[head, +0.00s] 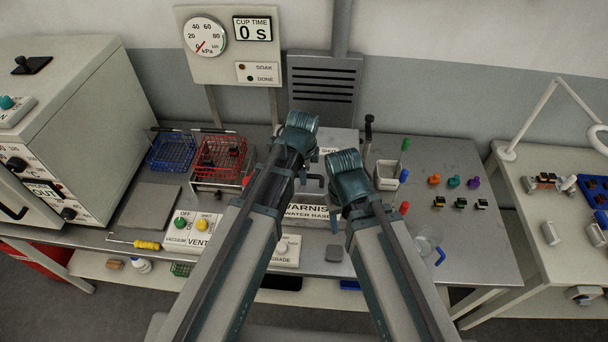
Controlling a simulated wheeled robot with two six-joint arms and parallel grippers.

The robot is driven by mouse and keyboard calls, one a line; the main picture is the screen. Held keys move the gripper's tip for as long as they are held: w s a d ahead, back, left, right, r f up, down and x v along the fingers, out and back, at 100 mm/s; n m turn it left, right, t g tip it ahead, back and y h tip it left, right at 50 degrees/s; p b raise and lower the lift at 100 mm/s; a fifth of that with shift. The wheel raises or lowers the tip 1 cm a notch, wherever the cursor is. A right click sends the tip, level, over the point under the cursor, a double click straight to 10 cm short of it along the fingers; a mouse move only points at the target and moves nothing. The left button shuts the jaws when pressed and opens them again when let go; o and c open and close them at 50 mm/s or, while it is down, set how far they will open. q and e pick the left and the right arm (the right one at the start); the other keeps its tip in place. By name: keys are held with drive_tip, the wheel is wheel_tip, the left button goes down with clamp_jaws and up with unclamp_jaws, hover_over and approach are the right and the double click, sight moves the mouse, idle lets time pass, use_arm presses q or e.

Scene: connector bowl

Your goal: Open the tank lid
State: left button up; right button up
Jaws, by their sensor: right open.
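The tank (308,213) stands mid-bench, with a white front label reading in part "VARNIS" and "WATER BASE". Its pale top (342,138) shows between and behind my arms, with part of a "SHUT" marking; most of the lid area is hidden. A small dark handle-like bar (314,181) shows between my two wrists. My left gripper (300,130) is over the left back of the tank; its fingers are hidden. My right gripper (345,167) is open over the tank's right side; its fingertips are hard to make out. I cannot tell whether either touches the tank.
Blue (172,151) and red (220,152) wire baskets stand left of the tank. A dark upright lever (368,130), a white cup (387,174) and several coloured connectors (454,182) are to the right. A gauge panel (231,45) rises behind.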

use_arm(q)
clamp_jaws()
idle(1.4)
